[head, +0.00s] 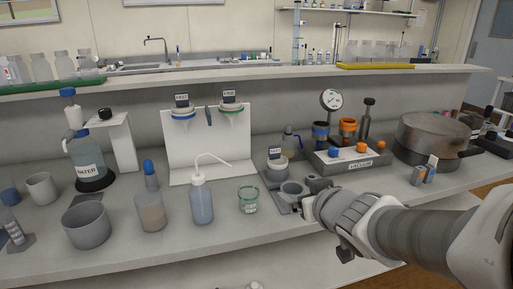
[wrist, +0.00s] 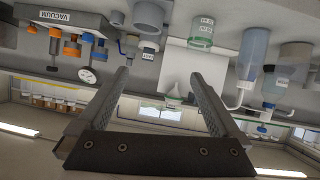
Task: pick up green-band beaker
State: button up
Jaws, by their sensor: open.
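The green-band beaker (head: 248,200) is a small clear glass with a green rim and a label, upright on the counter between the wash bottle and the grey station. It also shows at the top of the wrist view (wrist: 202,27), which is upside down. My gripper (head: 312,188) is to the right of the beaker, beside the grey station, with clear space between gripper and beaker. Its two fingers (wrist: 162,78) are spread apart with nothing between them. In the head view its wrist hides part of the counter.
A wash bottle (head: 202,203) stands just left of the beaker. The grey station (head: 291,189) is to its right. A vacuum unit (head: 347,168) and a large pot (head: 430,137) are farther right. A white stand (head: 188,150) is behind. The counter front before the beaker is clear.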

aim_at(252, 202)
jog(key=a+f+n+y+b, duration=0.2)
jog(key=a+f+y+b, duration=0.1)
jog(key=a+f, duration=0.25)
jog(key=shift+g, duration=0.3)
jog(key=p+x, duration=0.1)
jog(key=x, duration=0.4)
jog(key=p+x, duration=0.1)
jog(key=x, duration=0.5)
jog(key=shift+a+f, duration=0.25)
jog(key=shift+f, duration=0.05)
jog(key=shift+b+x, duration=0.6)
jog(key=shift+x, duration=2.25)
jog(key=shift+r, duration=0.15)
jog(key=shift+d, duration=0.1)
jog(key=shift+c, duration=0.3)
jog(key=shift+y, duration=0.3)
jog(key=c, duration=1.3)
jog(key=shift+c, duration=0.2)
jog(key=shift+r, duration=0.15)
